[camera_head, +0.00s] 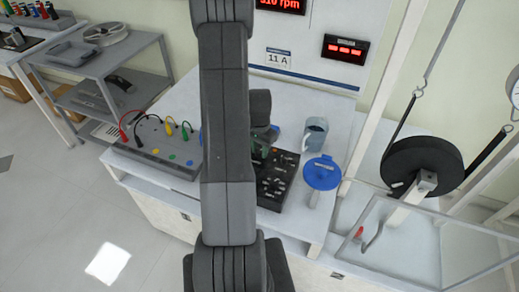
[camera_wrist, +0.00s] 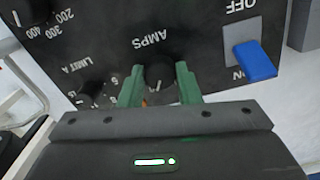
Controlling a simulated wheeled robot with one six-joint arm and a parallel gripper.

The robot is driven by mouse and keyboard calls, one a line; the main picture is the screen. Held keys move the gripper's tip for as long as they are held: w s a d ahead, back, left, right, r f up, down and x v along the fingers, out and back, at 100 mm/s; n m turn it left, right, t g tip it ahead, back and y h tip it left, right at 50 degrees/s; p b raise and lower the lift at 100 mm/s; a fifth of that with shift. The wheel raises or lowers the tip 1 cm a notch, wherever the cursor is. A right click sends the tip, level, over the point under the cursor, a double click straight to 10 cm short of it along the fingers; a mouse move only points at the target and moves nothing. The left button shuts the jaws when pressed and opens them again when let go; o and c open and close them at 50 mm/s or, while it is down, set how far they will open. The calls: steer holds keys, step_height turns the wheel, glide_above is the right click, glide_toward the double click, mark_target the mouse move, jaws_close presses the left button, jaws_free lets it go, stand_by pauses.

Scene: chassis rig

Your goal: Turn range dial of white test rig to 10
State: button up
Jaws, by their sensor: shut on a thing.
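In the wrist view a black panel (camera_wrist: 105,50) fills the upper part, tilted and upside down. A round black dial (camera_wrist: 159,74) sits under the printed word AMPS. The green fingers of my gripper (camera_wrist: 160,80) stand on both sides of this dial and are shut on it. Its pointer and most of its scale are hidden. No word "range" is readable. In the head view the black panel (camera_head: 279,180) lies on the white bench, partly behind my arm; my gripper (camera_head: 259,151) shows small at its upper left.
A blue rocker switch (camera_wrist: 255,62) marked OFF and ON is right of the dial. A smaller LIMIT A knob (camera_wrist: 90,95) is at left. A grey mug (camera_head: 315,135) and a blue round-topped object (camera_head: 322,173) stand right of the panel. A grey lead box (camera_head: 160,146) is left.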

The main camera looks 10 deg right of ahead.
steer(key=shift+n, duration=0.3)
steer(key=n+b, duration=0.4)
steer(key=shift+f+n, duration=0.15)
steer(key=shift+n, duration=0.15)
steer(key=n+b, duration=0.1)
steer(key=n, duration=0.2)
steer(key=shift+b, duration=0.35)
steer(key=shift+r+n+b, duration=0.2)
steer(key=shift+n+b, duration=0.4)
steer(key=shift+n, duration=1.1)
steer(key=o, duration=1)
